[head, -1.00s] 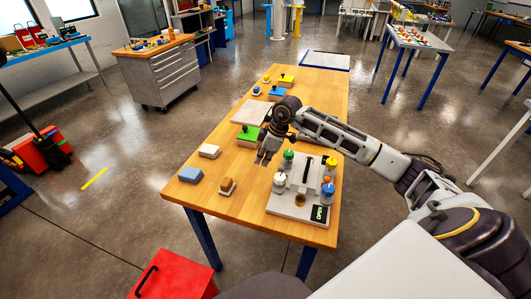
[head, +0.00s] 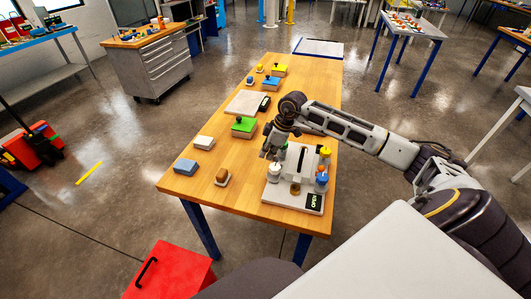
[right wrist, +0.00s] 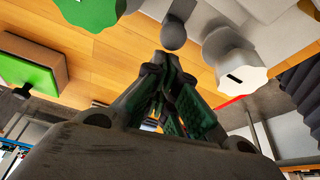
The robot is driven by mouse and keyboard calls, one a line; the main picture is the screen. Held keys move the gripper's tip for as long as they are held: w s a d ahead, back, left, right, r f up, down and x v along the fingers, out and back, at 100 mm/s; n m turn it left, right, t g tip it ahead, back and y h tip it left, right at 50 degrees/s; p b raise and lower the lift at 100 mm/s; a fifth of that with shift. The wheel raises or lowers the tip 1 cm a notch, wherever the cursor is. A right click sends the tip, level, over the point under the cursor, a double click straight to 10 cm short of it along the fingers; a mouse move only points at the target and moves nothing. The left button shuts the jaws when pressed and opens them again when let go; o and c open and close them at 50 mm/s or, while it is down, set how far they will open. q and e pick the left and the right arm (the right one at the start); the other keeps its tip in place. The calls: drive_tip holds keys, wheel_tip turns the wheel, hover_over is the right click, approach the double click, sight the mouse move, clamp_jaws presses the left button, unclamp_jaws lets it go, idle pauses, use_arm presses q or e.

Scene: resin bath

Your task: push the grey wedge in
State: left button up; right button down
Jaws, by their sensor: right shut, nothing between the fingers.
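The fixture is a pale grey plate (head: 275,196) with a raised block (head: 299,163) and coloured knobs, on the near right part of the wooden table. My right gripper (head: 270,156) is shut and empty at the fixture's left side, by the white knob (head: 274,170) and the green knob. In the right wrist view its fingertips (right wrist: 170,62) point at a dark grey ball (right wrist: 173,34) between the green knob (right wrist: 90,10) and the white knob (right wrist: 235,60). Whether this ball belongs to the grey wedge I cannot tell; no wedge shape shows clearly. My left gripper is out of view.
A yellow knob (head: 325,152) and a blue knob (head: 321,183) stand on the fixture's right side, above an OPEN label (head: 314,201). Left of it lie a green block (head: 243,129), a white block (head: 204,142) and a blue block (head: 194,168).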

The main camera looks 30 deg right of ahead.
drive_tip(key=shift+s+d, duration=0.1)
drive_tip(key=shift+s+d, duration=0.4)
drive_tip(key=shift+s, duration=0.1)
idle(0.5)
